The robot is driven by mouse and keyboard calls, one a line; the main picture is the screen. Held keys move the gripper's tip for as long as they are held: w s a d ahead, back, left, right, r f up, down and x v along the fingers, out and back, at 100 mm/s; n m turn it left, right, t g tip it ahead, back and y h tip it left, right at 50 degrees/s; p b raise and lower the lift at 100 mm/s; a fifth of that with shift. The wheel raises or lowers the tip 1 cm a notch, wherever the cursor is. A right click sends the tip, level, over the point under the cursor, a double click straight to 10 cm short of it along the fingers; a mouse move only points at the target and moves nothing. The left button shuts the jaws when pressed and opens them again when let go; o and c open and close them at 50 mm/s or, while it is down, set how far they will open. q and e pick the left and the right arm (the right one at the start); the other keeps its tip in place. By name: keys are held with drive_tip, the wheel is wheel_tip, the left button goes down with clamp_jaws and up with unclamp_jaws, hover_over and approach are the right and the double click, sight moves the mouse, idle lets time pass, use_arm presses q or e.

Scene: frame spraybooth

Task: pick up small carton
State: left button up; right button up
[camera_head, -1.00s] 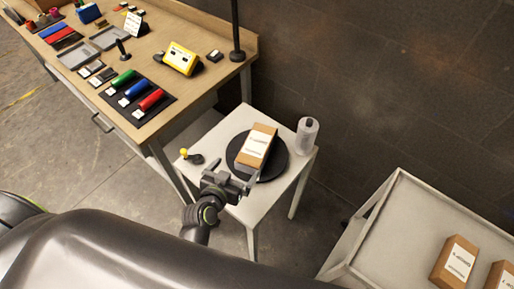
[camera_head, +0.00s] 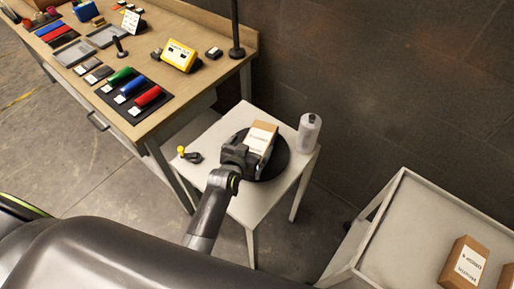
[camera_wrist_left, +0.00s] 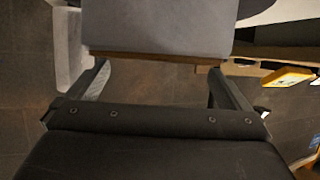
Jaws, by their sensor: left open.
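The small carton (camera_head: 262,138) is a brown box with a white label, resting on the round black turntable (camera_head: 276,167) on the small white table. My left gripper (camera_head: 245,157) is at the carton's near end and covers part of it. In the left wrist view the carton (camera_wrist_left: 156,28) fills the top middle, its brown edge just beyond the fingertips. There my left gripper (camera_wrist_left: 158,78) is open, its two fingers spread to either side with nothing between them. I cannot tell whether it touches the carton. My right gripper is not in view.
A grey bottle (camera_head: 308,133) stands right of the turntable; a small yellow-knobbed object (camera_head: 189,155) lies to its left. A wooden bench (camera_head: 195,82) with a yellow device (camera_head: 179,56) is at upper left. A cart (camera_head: 395,235) at lower right holds more cartons (camera_head: 465,263).

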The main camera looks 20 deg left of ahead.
sight(258, 139)
use_arm(q)
drive_tip(key=b+x, duration=0.3)
drive_tip(key=x, duration=0.1)
drive_tip(key=shift+s+d+f, duration=0.15)
drive_tip(key=shift+d, duration=0.15)
drive_tip(key=shift+w+f+b, duration=0.1)
drive_tip(key=shift+w+b, duration=0.45)
drive_tip(key=shift+b, duration=0.05)
drive_tip(key=shift+c, duration=0.4)
drive_tip(key=c, duration=1.2)
drive_tip(key=shift+r, duration=0.2)
drive_tip(key=shift+c, duration=0.9)
